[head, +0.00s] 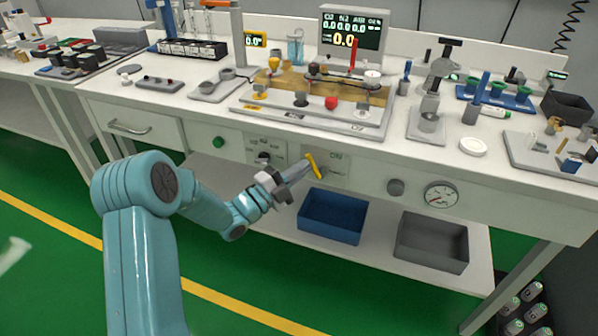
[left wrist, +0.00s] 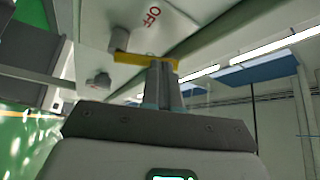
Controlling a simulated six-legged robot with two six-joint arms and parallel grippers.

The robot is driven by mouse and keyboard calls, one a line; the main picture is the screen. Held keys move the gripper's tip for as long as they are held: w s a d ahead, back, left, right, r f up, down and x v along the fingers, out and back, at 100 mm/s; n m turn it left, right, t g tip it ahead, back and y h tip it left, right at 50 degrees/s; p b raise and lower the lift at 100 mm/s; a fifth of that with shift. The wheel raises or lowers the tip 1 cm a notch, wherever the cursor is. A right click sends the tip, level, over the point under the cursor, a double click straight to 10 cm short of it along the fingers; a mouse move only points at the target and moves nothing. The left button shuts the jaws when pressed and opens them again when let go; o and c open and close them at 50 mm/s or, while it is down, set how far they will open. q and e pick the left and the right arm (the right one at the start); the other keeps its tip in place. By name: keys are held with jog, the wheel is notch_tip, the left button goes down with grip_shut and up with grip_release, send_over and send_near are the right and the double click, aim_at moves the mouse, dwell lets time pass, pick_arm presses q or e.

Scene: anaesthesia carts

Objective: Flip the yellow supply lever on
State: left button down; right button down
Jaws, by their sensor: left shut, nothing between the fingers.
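The yellow supply lever (head: 314,165) is on the front panel of the workbench, beside a plate lettered ON. In the head view it stands nearly upright, leaning slightly. My left gripper (head: 303,169) is shut with nothing in it, its tips at the lever's left side. In the left wrist view the yellow lever (left wrist: 146,58) crosses just beyond the shut fingers of my left gripper (left wrist: 162,72), close to or touching them; I cannot tell which. The lettering OFF (left wrist: 152,17) shows on the panel there. My right gripper is not in view.
Left of the lever are a dark knob (head: 263,158) and a green button (head: 218,142). To the right are a grey knob (head: 396,187) and a round gauge (head: 441,195). A blue bin (head: 333,216) and a grey bin (head: 432,243) stand on the shelf below.

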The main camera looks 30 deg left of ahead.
pick_arm(q)
jog(key=shift+d, duration=0.1)
jog(key=shift+w+d+r+m+g+b, duration=0.15)
jog(key=shift+d+r+m+g+b, duration=0.3)
jog(key=shift+m+b, duration=0.7)
jog(key=shift+w+d+r+m+g+b, duration=0.2)
jog(key=shift+d+m+g+b, duration=0.4)
jog(key=shift+b, duration=0.9)
jog(key=shift+a, duration=0.1)
jog(key=shift+s, duration=0.1)
